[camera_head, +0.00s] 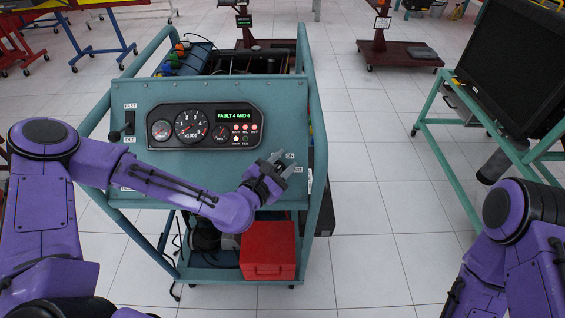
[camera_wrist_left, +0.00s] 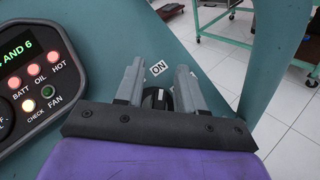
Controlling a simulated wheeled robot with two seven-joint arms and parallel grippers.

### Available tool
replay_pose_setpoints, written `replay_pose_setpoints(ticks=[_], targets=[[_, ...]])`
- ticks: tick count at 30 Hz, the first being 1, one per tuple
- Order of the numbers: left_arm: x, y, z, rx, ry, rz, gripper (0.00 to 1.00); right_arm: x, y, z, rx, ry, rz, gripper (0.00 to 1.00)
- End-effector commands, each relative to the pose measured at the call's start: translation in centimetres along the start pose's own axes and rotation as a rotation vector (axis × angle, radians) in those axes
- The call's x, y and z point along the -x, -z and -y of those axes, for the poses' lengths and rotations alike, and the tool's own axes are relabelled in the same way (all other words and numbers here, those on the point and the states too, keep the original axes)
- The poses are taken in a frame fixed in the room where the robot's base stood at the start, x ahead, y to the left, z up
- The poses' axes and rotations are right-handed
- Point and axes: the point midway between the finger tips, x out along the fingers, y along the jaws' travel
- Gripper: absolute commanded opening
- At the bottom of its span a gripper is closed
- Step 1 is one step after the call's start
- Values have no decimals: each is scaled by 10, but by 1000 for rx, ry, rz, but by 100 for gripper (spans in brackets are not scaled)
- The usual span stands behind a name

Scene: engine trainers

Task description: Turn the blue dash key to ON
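The teal dash panel (camera_head: 222,98) carries a gauge cluster (camera_head: 205,126) whose display reads FAULT 4 AND 6. My left gripper (camera_head: 275,168) is at the panel's lower right and hides the key switch in the head view. In the left wrist view, a dark round key switch (camera_wrist_left: 155,98) with a pale mark sits between the two fingers of my left gripper (camera_wrist_left: 158,82). The fingers stand apart around it; contact is not clear. An ON label (camera_wrist_left: 158,67) is just beyond it. No blue of the key can be made out. My right gripper (camera_head: 455,293) is low at the right, its fingers unclear.
A lever (camera_head: 128,124) stands at the panel's left. A red box (camera_head: 268,250) sits on the cart's lower shelf. A green-framed stand with a black monitor (camera_head: 512,65) is at the right. Open tiled floor (camera_head: 375,215) lies between.

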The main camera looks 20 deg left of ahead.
Motion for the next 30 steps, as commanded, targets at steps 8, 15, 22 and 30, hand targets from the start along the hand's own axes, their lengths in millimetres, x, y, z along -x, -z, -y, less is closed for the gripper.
replay_pose_setpoints(ticks=[8, 15, 22, 30], targets=[[11, 2, 0, 1, 0, 0, 38, -4, -2, 0, 0, 0, 0, 59], [70, -9, -5, 2, 2, -6, 38, 15, 6, -2, 0, 0, 1, 59], [100, -5, -3, 0, 1, -3, 38, 45, 19, -4, 0, 0, 0, 59], [106, 0, 0, 1, 0, 0, 38, 46, 19, -4, 0, 0, 0, 59]])
